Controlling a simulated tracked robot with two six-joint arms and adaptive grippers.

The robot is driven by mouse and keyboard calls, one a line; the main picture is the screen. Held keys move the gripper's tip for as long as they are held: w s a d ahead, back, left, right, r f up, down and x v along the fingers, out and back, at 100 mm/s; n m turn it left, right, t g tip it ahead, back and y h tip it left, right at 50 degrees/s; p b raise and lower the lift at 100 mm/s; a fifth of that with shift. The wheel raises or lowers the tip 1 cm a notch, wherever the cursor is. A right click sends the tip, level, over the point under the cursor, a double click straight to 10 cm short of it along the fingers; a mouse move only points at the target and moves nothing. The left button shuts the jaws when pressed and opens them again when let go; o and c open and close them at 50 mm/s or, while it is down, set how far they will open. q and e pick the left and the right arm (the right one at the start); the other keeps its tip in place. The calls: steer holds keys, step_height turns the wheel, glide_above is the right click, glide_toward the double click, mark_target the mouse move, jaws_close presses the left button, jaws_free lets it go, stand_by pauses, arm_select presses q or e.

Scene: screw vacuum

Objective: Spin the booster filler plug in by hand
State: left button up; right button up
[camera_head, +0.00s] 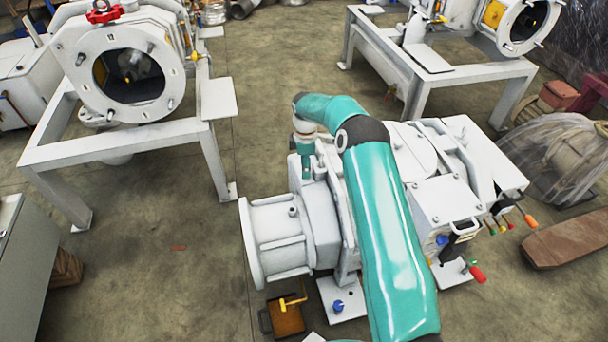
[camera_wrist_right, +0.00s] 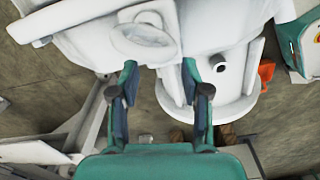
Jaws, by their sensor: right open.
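The white vacuum booster (camera_head: 320,215) stands in the middle of the head view, with a round flanged end (camera_head: 252,245) to its left. My right gripper (camera_head: 306,170) points down at the booster's back left top; the fingertips are hard to make out there. In the right wrist view my right gripper (camera_wrist_right: 160,82) is open, with nothing between its fingers. Ahead of the fingers is a raised round boss (camera_wrist_right: 145,38) with a rimmed oval face on the white body. I cannot tell whether it is the filler plug or its port. My left gripper is not in view.
A small stub (camera_head: 292,212) sits on the flanged neck. An orange-brown tray (camera_head: 287,318) lies on the floor in front. A frame with a round chamber (camera_head: 125,75) stands at the back left, another frame (camera_head: 440,75) at the back right. Floor on the left is mostly clear.

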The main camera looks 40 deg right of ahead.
steer(key=shift+f, duration=1.4)
steer(key=shift+c, duration=0.2)
jaws_close()
